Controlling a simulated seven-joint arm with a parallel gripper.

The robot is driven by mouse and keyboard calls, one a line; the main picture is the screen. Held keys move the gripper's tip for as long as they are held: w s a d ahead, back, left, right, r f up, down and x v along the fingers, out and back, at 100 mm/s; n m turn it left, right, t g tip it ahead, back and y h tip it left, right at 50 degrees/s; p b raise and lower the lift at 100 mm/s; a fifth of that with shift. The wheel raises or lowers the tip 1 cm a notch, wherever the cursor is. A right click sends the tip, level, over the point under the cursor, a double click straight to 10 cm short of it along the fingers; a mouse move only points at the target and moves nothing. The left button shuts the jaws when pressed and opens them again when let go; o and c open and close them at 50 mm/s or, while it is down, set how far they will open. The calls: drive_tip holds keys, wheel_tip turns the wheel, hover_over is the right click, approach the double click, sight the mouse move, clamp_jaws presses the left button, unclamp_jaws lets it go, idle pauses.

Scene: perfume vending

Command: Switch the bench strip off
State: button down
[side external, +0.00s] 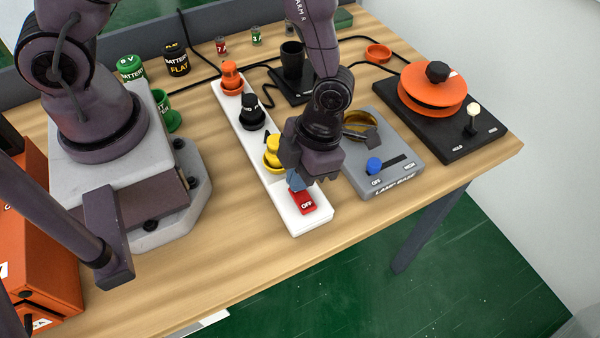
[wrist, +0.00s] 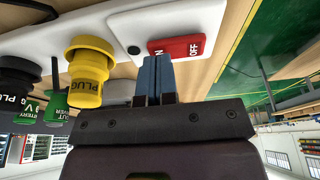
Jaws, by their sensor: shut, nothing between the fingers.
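The white bench strip (side external: 304,224) runs diagonally across the table, with its red switch (side external: 304,202) at the near end. OFF is readable on the near half of the switch. In the wrist view, the red switch (wrist: 188,47) shows OFF and part of ON. My gripper (side external: 296,184) is shut and empty, pointing down at the far, ON end of the switch. In the wrist view, the blue fingertips of my gripper (wrist: 153,60) sit together beside the ON end. I cannot tell if they touch it or which way the rocker is tilted.
Yellow (side external: 273,150), black (side external: 251,108) and orange (side external: 231,76) plugs stand in the strip. A dark round spot (wrist: 134,50) is beside the switch. A grey lamp base (side external: 397,174) with a blue knob stands right of my gripper. The table front is clear.

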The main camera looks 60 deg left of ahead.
drive_tip(key=shift+a+f, duration=0.15)
drive_tip(key=shift+f, duration=0.2)
drive_tip(key=shift+r, duration=0.1)
idle(0.3)
drive_tip(key=shift+d+r, duration=0.3)
drive_tip(key=shift+d, duration=0.45)
drive_tip(key=a+v, duration=0.2)
drive_tip(key=v, duration=1.1)
drive_tip(key=shift+s+a+r, duration=0.35)
drive_tip(key=shift+a+r, duration=0.05)
